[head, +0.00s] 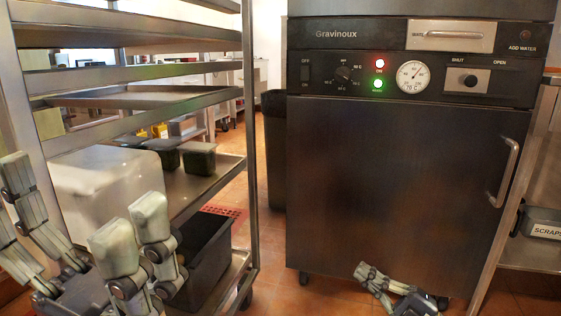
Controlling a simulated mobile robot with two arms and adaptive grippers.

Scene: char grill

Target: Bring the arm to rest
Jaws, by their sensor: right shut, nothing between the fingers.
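My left gripper (72,198) is large in the lower left, in front of the metal rack. Its fingers are spread wide apart, with no object seen held between them. My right gripper (370,277) shows low in the picture, right of the middle, in front of the bottom of the dark oven cabinet (400,190). Its fingers are shut and empty. The rest of the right arm is cut off by the lower edge.
The metal rack (249,110) holds a white container (100,185), dark small containers (198,158) and a black bin (205,255). A scraps box (541,222) sits on a shelf at the right. Tiled floor (268,250) is clear between rack and cabinet.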

